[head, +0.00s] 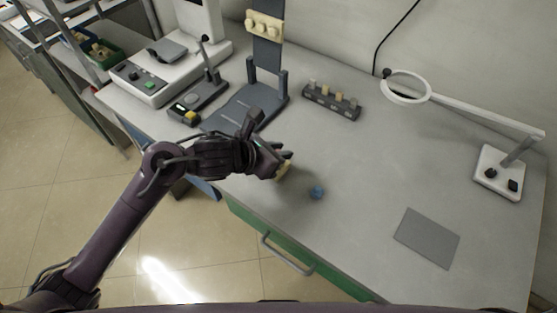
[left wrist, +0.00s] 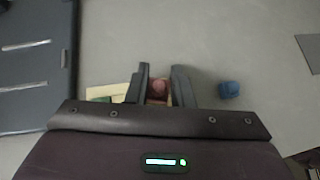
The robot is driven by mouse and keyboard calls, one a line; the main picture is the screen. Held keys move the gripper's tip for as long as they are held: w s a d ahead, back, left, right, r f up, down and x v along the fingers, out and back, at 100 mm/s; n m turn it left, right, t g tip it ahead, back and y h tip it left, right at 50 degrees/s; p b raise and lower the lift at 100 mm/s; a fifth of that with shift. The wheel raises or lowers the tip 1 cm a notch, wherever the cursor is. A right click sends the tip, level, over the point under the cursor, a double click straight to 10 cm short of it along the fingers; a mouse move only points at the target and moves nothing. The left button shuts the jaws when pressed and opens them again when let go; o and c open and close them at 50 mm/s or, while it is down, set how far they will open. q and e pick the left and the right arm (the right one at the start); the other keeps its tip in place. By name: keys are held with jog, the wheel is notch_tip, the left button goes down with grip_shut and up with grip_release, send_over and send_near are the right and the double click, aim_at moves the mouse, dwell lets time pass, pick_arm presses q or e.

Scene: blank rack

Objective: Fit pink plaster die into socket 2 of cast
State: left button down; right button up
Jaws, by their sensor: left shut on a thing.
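My left gripper (head: 284,163) is over the near part of the bench, left of a small blue piece. In the left wrist view its two fingers (left wrist: 158,86) are closed around the small pink die (left wrist: 158,88); the fingers hide its sides. A cream piece (left wrist: 108,91) shows beside and partly behind the left finger; the gripper hides the rest, so I cannot tell whether it is the cast, and no socket numbers are readable. A cream block with rounded knobs (head: 264,26) is on an upright dark stand. My right gripper is not in view.
The blue piece (head: 317,192) lies on the bench and shows in the left wrist view (left wrist: 229,89). A dark rack (head: 331,101) with several pale blanks stands behind. A grey mat (head: 427,238) and a ring lamp (head: 406,87) are right. The middle bench is mostly clear.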

pick_arm(q)
notch_tip(320, 180, down, 3)
jog(key=shift+f, duration=0.1)
jog(key=shift+s+f, duration=0.2)
jog(key=shift+f, duration=0.2)
jog(key=c, duration=1.3)
grip_release()
jog(key=shift+a+f, duration=0.1)
jog(key=shift+f, duration=0.1)
jog(key=shift+o, duration=0.2)
jog(key=shift+s, duration=0.1)
jog(key=v, duration=1.2)
jog(key=shift+r, duration=0.3)
